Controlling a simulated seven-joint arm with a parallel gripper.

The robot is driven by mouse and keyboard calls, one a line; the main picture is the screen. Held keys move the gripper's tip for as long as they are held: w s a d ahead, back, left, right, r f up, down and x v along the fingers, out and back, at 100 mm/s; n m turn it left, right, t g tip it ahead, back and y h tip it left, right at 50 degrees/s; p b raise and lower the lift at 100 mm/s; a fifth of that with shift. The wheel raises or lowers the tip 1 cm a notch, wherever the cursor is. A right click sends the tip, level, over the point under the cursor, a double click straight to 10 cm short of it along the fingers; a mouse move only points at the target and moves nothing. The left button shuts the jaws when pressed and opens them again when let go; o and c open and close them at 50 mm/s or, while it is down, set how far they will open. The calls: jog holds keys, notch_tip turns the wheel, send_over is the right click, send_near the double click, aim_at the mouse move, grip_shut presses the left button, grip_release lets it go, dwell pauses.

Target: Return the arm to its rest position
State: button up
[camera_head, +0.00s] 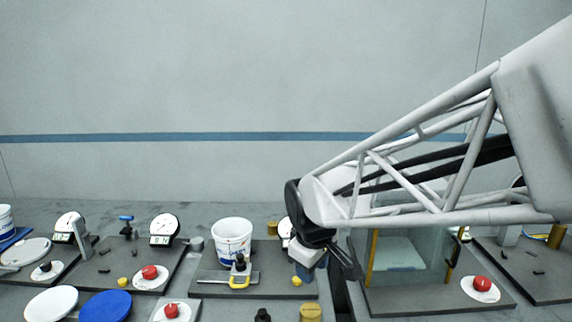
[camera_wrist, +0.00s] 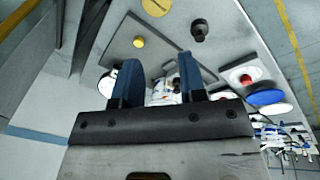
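My arm reaches in from the right in the head view, over the workbench. My gripper (camera_wrist: 157,72) shows in the wrist view with its two blue fingers apart and nothing gripped between them. In the head view my gripper (camera_head: 304,271) hangs at the arm's end, right of the white bucket (camera_head: 232,240), and its fingertips are hard to make out. The bucket also shows in the wrist view (camera_wrist: 160,92), beyond the gap between the fingers and partly hidden by them.
Left of a clear-walled case (camera_head: 411,260) is my gripper. A red button (camera_head: 482,283) is at right. The space above the left bench is clear.

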jog(key=s+d+r+m, duration=0.1)
jog(key=s+d+m, duration=0.9)
jog(key=s, duration=0.8)
jog(key=d, duration=0.3)
jog(key=shift+s+r, duration=0.2)
jog(key=shift+s, duration=0.1)
dwell(0.6)
